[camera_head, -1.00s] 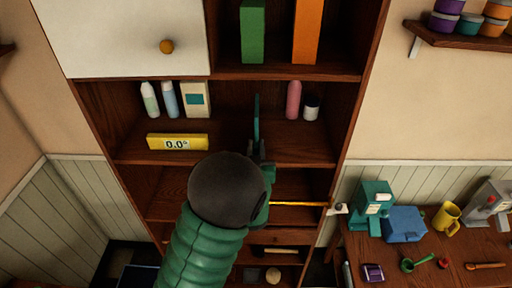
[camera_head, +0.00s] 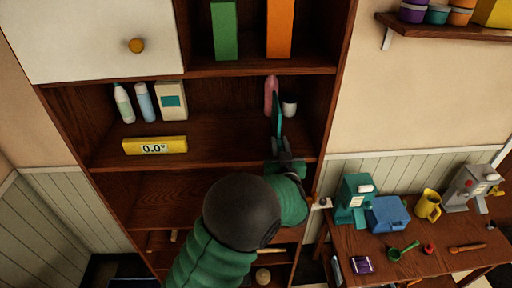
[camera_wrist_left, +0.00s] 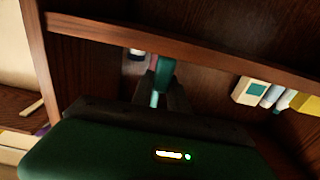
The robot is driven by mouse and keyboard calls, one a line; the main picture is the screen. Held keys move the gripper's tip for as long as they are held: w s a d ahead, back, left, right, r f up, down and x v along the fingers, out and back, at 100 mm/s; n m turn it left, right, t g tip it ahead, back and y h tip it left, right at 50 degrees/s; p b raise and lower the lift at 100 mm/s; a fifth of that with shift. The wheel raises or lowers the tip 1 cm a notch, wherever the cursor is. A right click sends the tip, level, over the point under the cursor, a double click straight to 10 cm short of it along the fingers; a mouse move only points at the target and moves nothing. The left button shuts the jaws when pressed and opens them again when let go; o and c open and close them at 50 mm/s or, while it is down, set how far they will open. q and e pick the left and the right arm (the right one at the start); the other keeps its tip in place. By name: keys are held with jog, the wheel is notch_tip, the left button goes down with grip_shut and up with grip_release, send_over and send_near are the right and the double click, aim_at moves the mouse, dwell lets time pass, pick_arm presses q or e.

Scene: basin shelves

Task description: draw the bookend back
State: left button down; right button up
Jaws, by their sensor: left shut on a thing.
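The bookend (camera_head: 279,115) is a thin teal upright plate at the right part of the middle shelf. In the head view it stands in front of the gap between a pink bottle and a white jar, partly covering them. My left gripper (camera_head: 285,158) is at the shelf's front edge, shut on the bookend's near end. In the left wrist view the teal bookend (camera_wrist_left: 164,73) runs up from between the dark fingers (camera_wrist_left: 160,98). My right gripper is not in view.
The middle shelf (camera_head: 215,135) holds a pink bottle (camera_head: 271,92), a white jar (camera_head: 290,107), a carton (camera_head: 171,100), two slim bottles (camera_head: 134,102) and a yellow display (camera_head: 155,145) reading 0.0°. The shelf centre is clear. The cabinet's right side wall is close to my gripper.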

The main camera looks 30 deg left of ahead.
pick_arm(q)
jog(key=shift+w+d+f, duration=0.1)
jog(key=shift+w+d, duration=0.3)
jog(key=shift+d, duration=0.3)
jog(key=shift+w+d+f, duration=0.1)
jog(key=shift+w+d, duration=0.3)
jog(key=shift+d, duration=0.25)
jog(key=shift+w+d, duration=0.4)
jog(key=shift+d, duration=0.3)
jog(key=c, duration=1.6)
grip_release()
jog(key=shift+c, duration=0.2)
jog(key=o, duration=0.4)
jog(key=shift+w+a, duration=0.1)
jog(key=shift+w, duration=0.2)
jog(key=shift+c, duration=0.2)
jog(key=shift+s, duration=0.1)
jog(key=b+v, duration=0.5)
jog(key=v, duration=1.1)
jog(key=shift+s+d+b, duration=0.2)
jog(key=shift+d+b, duration=0.1)
jog(key=shift+d, duration=0.05)
jog(key=shift+f, duration=0.15)
